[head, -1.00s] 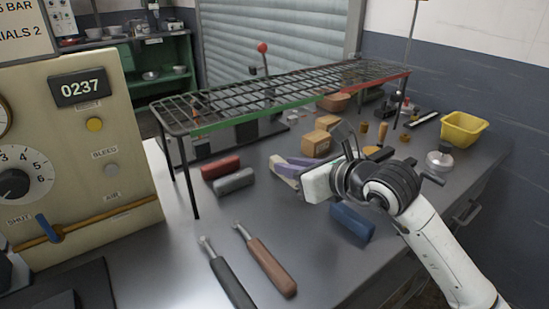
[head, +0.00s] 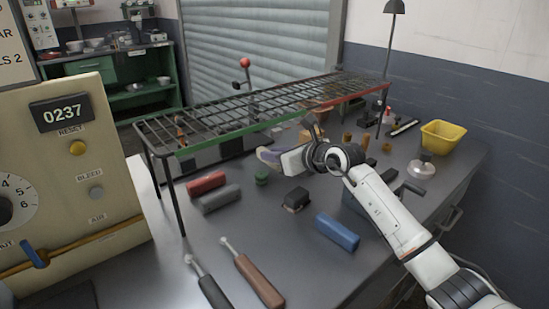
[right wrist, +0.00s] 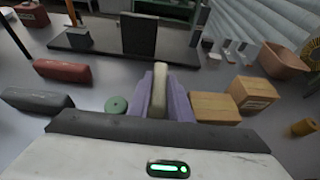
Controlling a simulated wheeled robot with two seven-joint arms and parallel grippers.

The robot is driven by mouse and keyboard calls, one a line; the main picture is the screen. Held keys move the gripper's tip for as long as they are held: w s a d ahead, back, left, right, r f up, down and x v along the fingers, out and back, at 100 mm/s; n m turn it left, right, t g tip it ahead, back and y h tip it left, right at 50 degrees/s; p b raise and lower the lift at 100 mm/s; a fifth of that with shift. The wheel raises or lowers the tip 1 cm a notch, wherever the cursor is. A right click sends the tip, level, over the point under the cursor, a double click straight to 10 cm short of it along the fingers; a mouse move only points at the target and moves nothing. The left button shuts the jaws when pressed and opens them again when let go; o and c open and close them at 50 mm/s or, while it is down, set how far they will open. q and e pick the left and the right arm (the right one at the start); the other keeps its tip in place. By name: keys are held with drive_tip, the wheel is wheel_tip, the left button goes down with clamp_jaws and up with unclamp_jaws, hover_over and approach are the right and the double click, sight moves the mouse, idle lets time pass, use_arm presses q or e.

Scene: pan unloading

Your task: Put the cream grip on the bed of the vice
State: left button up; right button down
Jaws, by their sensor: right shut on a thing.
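The cream grip (right wrist: 158,88) is clamped between the purple fingers of my right gripper (right wrist: 165,92) in the right wrist view, its far end pointing toward the vice. In the head view my right gripper (head: 270,156) is near the front edge of the wire rack, and the cream grip is hardly distinguishable there. The vice appears as a dark base (right wrist: 100,42) with an upright block (right wrist: 139,34) and a smaller block (right wrist: 78,39). It lies ahead of the grip, apart from it, and is partly hidden under the rack in the head view. My left gripper is out of view.
The wire rack (head: 230,113) spans the vice area on thin legs. Red (head: 206,182) and grey (head: 220,198) grips lie to the left, with a green round piece (right wrist: 116,105) nearer. A blue grip (head: 337,232) lies in front.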

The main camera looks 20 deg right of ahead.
drive_tip(key=shift+f, duration=0.65)
drive_tip(key=shift+f, duration=0.15)
drive_tip(key=c, duration=1.6)
unclamp_jaws()
drive_tip(key=shift+r, duration=0.2)
drive_tip(key=v, duration=1)
drive_tip(key=shift+s+d, duration=0.2)
drive_tip(key=shift+d, duration=0.05)
drive_tip(key=shift+v, duration=0.8)
